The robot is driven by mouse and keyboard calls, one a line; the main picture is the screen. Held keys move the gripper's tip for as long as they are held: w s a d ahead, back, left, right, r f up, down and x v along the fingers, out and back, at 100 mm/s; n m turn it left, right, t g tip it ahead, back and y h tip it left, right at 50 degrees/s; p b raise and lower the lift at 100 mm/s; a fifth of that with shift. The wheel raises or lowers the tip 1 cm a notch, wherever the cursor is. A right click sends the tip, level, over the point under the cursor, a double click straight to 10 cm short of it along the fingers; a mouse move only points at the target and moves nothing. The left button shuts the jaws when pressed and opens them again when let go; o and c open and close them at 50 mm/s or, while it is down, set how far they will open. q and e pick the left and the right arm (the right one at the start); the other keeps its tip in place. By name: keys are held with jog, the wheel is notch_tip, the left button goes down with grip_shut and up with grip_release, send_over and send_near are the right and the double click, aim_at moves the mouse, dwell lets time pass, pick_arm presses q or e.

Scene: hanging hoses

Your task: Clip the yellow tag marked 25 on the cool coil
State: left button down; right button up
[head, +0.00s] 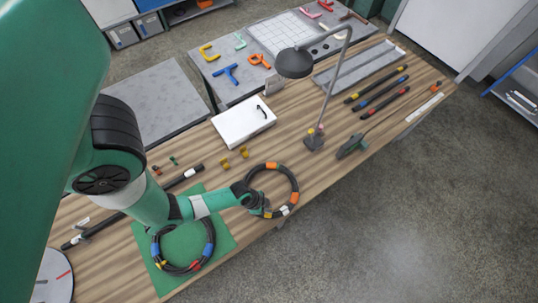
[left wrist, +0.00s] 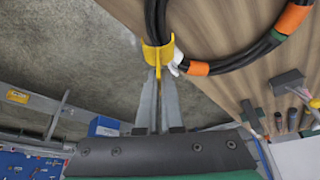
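My left gripper (head: 262,207) is at the near-left part of a black hose coil with orange bands (head: 295,198). In the left wrist view, its fingers (left wrist: 158,75) are closed on the stem of a yellow tag (left wrist: 154,53). The tag's forked end is at the black hose (left wrist: 155,20), next to a white tie; whether it is snapped on is unclear. The number on it cannot be read. A second black coil with blue, red and yellow bands (head: 209,237) lies on the green mat (head: 225,238). My right gripper is not in view.
Two yellow pieces (head: 225,165) (head: 244,152) stand on the wooden table behind the coils. A white box (head: 243,121), a desk lamp (head: 294,63) and straight hoses (head: 382,94) lie farther back. The orange-banded coil reaches the table's front edge.

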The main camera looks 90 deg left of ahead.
pick_arm(q)
jog(key=shift+f+b, duration=1.1)
jog(key=shift+f, duration=0.35)
jog(key=shift+f, duration=0.15)
jog(key=shift+f+b, duration=1.05)
jog(key=shift+b, duration=0.05)
jog(key=shift+f+b, duration=0.55)
jog(key=shift+f, duration=0.1)
dwell(0.4)
jog(key=c, duration=1)
grip_release()
jog(key=shift+r, duration=0.15)
